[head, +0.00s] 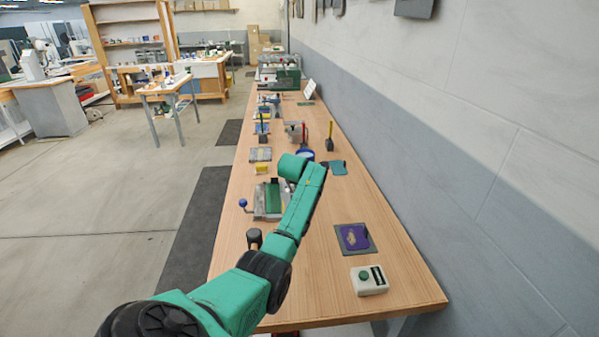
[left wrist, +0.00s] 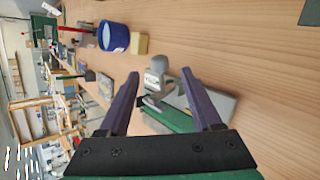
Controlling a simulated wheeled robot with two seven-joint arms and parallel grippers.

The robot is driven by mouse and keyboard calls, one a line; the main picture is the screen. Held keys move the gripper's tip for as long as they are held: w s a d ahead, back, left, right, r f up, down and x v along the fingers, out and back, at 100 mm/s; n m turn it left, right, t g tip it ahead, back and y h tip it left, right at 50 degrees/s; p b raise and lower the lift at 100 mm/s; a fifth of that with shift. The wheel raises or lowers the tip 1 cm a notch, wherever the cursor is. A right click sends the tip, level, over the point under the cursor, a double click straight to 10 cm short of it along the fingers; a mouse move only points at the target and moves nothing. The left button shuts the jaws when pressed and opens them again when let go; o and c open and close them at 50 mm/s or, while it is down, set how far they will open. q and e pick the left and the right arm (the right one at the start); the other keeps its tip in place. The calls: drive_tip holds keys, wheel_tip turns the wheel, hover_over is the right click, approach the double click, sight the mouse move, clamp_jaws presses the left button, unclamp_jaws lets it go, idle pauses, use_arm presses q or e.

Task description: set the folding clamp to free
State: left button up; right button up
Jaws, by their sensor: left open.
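The folding clamp (left wrist: 157,82) shows in the left wrist view as a grey upright piece beside a green bar (left wrist: 172,119) on a grey plate (left wrist: 219,102). In the head view a grey and green fixture (head: 271,200) on the bench, partly behind my arm, appears to be the same one. My left gripper (left wrist: 160,73) is open, with one purple finger on each side of the clamp. I cannot tell whether either finger touches it. In the head view my left arm hides the gripper. My right gripper is in neither view.
A blue cup (left wrist: 114,36) and a yellow block (left wrist: 140,43) stand beyond the clamp. A purple piece on a dark mat (head: 371,250) and a white box with a green button (head: 369,281) lie at the near right. The wall bounds the bench's right side.

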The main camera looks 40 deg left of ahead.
use_arm(q)
drive_tip(key=b+v, duration=0.1)
drive_tip(key=v, duration=0.6)
drive_tip(key=shift+s+r, duration=0.15)
drive_tip(key=shift+s, duration=0.1)
drive_tip(key=shift+d, duration=0.1)
